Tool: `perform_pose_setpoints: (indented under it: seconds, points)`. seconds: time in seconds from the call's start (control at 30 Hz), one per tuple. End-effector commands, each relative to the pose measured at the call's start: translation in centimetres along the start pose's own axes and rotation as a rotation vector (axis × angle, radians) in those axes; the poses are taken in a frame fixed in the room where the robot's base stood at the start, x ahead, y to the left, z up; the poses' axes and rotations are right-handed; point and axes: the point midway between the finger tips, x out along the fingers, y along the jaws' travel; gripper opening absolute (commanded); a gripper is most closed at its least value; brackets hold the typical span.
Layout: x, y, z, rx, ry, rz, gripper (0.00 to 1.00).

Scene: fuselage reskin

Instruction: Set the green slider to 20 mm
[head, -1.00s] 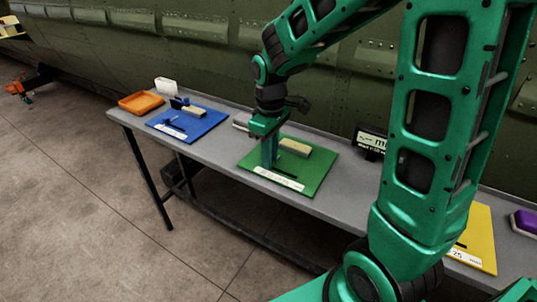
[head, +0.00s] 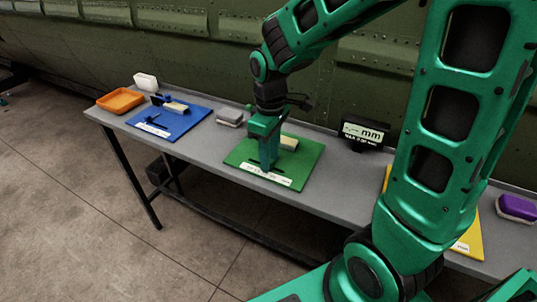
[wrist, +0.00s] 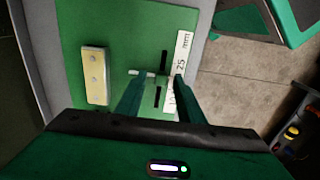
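The green board (head: 298,176) lies on the grey bench and fills much of the wrist view (wrist: 140,25). It carries a dark slot (wrist: 163,58), a white scale label (wrist: 184,48) reading 25 mm near one end, and a pale yellow block (wrist: 95,75). A thin light bar (wrist: 147,73), apparently the slider's pointer, crosses the slot. My gripper (head: 265,168) points down over the slot. In the wrist view my gripper's fingers (wrist: 159,78) are apart, on either side of the slot, with a visible gap between them. The slider's knob is not clear, and its exact reading cannot be read.
A display (head: 364,133) showing dashes and mm stands behind the board, to its right. A blue board (head: 185,124), an orange tray (head: 120,100) and a grey block (head: 229,117) are to the left. A yellow board (head: 472,243) and a purple block (head: 517,207) are to the right.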

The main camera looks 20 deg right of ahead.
Motion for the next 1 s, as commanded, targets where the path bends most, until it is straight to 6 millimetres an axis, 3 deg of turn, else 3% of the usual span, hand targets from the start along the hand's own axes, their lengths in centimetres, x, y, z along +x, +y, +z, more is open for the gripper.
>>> perform_pose_setpoints:
  seconds: [0.17, 0.63, 1.0]
  points:
    - [-1.2, 0.0, -0.1, -0.001, 0.002, 0.001, 0.34]
    - [-9.2, 0.1, -0.2, 0.001, 0.003, 0.002, 0.34]
    - [-10.7, 0.1, -0.1, 0.001, -0.001, 0.0, 0.34]
